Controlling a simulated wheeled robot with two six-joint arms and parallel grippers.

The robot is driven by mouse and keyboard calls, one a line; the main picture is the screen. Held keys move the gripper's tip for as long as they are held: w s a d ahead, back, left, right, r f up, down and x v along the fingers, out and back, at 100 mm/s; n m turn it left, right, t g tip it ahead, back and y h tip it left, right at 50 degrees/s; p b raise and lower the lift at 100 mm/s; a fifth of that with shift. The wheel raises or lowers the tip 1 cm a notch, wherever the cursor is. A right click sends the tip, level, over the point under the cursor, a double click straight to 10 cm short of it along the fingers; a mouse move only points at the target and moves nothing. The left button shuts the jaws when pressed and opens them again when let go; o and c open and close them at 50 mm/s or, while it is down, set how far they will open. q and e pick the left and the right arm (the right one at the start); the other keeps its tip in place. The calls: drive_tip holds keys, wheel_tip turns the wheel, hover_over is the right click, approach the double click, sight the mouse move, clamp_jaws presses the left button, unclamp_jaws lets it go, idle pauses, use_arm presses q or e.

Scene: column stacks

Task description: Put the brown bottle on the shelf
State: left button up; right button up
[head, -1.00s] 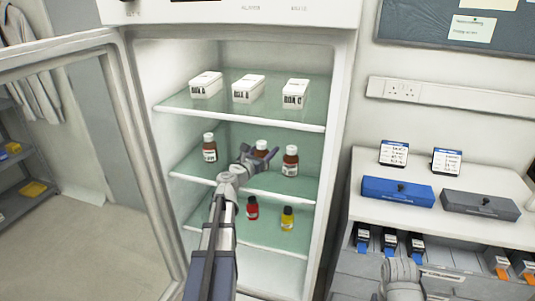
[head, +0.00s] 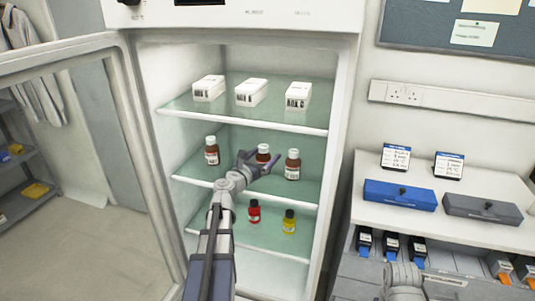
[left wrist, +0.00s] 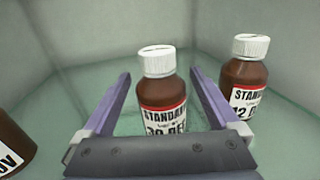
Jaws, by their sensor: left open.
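Three brown bottles with white caps stand upright on the middle glass shelf (head: 222,178) of the open cabinet: a left one (head: 211,151), a middle one (head: 263,153) and a right one (head: 292,165). My left gripper (head: 261,160) is open in front of the middle bottle and hides its lower part. In the left wrist view, the middle bottle (left wrist: 161,95) stands upright between the spread fingers of the left gripper (left wrist: 160,78), with gaps at both sides. The right bottle (left wrist: 244,82) is beyond the right finger. Part of another brown bottle (left wrist: 12,145) shows at the left edge.
The top shelf (head: 250,115) holds three white boxes. The lower shelf (head: 240,236) holds a red bottle (head: 254,211) and a yellow one (head: 289,222). The cabinet door (head: 60,52) stands open at left. A counter (head: 470,180) with blue and grey cases is at right.

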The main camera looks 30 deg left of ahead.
use_arm(q)
drive_tip(key=s, duration=0.9)
drive_tip(key=shift+s+d, duration=0.1)
drive_tip(key=shift+s, duration=0.3)
